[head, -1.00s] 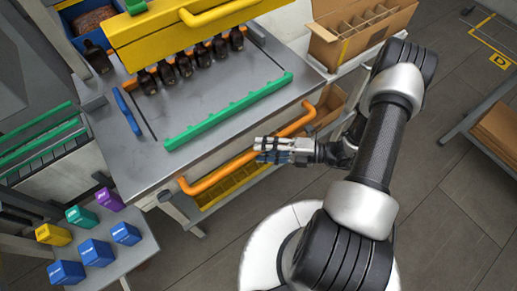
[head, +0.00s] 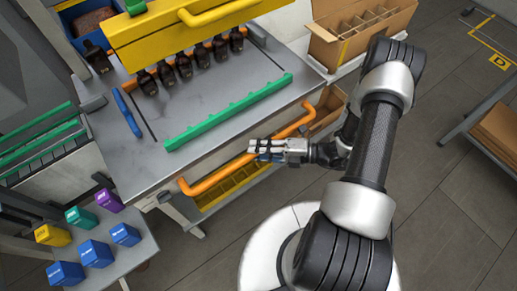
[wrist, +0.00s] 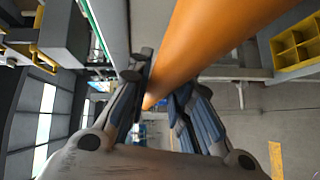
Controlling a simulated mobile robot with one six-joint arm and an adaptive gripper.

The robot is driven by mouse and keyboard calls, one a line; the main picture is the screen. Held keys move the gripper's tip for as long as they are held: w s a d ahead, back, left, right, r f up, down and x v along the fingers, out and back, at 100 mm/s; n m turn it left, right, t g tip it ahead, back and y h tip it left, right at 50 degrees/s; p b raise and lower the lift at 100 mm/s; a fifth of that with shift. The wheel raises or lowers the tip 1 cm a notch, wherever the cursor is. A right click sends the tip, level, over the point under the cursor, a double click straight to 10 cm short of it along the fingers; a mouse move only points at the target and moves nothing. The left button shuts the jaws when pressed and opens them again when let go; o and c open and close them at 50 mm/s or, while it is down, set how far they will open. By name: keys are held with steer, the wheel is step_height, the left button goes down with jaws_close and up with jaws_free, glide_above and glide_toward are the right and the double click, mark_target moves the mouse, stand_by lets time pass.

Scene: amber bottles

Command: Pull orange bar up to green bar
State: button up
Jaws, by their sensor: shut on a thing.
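The orange bar (head: 217,177) runs along the front of the workbench, below and in front of its top edge. My gripper (head: 262,149) is shut on the orange bar near its middle. In the wrist view the orange bar (wrist: 205,40) passes between the two fingers (wrist: 155,105). The green bar (head: 228,112) is a notched strip lying across the grey bench top, behind the orange bar and apart from it. Several dark amber bottles (head: 183,66) stand in a row behind the green bar, under a yellow bar with a handle (head: 220,12).
A blue bar (head: 126,113) lies at the left of the bench top (head: 200,95). A cardboard box with dividers (head: 355,25) stands at the back right. Yellow compartments (head: 232,182) show under the orange bar. Coloured boxes (head: 97,253) stand at lower left.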

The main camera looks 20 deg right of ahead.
jaws_close()
